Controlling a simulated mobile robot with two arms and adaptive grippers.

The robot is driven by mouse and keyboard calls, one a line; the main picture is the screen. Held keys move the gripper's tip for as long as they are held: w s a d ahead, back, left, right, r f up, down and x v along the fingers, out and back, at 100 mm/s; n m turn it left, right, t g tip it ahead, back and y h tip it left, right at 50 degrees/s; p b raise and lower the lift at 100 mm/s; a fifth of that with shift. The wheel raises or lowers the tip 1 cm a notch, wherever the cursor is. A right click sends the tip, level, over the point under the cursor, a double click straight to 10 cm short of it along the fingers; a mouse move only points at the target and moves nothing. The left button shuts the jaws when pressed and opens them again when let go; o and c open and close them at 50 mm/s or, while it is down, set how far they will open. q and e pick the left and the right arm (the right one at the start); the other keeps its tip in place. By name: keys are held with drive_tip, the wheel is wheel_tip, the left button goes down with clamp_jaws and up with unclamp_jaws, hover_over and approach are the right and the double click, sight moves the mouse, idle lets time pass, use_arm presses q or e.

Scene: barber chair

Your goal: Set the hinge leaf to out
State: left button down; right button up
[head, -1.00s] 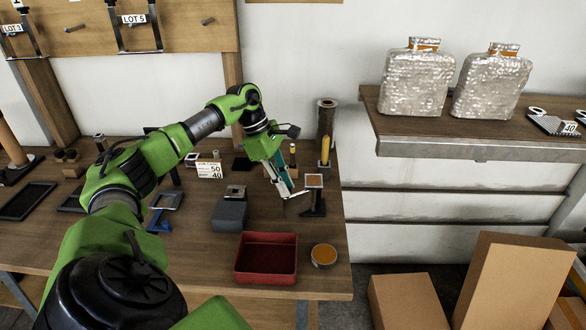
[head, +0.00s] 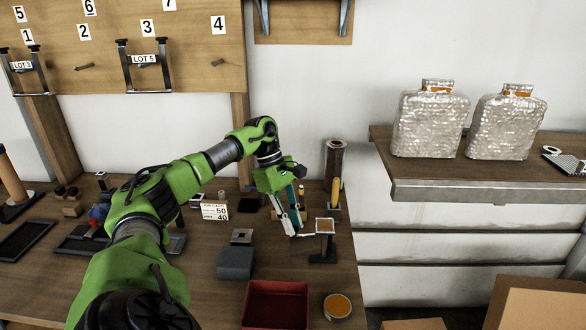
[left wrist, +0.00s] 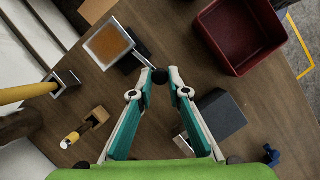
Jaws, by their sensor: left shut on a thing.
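A small stand with a square, pale-rimmed, orange-brown plate (head: 325,226) on a dark post and foot is near the right end of the bench. I take a thin dark arm on its left side for the hinge leaf. My left gripper (head: 293,235) is just left of the stand, pointing down. In the left wrist view, its teal and white fingers (left wrist: 159,78) are closed around a dark knob at the end of that arm, beside the square plate (left wrist: 109,43). The fingertips hide part of the knob. My right gripper is not visible.
A red tray (head: 276,302), a round orange-topped tin (head: 337,306) and a grey block (head: 236,262) stand in front. A yellow-handled tool in a holder (head: 335,185) stands behind. A shelf with two silvery containers (head: 428,122) is at the right.

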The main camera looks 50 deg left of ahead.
use_arm(q)
drive_tip(key=c, duration=2)
unclamp_jaws()
drive_tip(key=shift+o, duration=0.2)
drive_tip(key=v, duration=1.2)
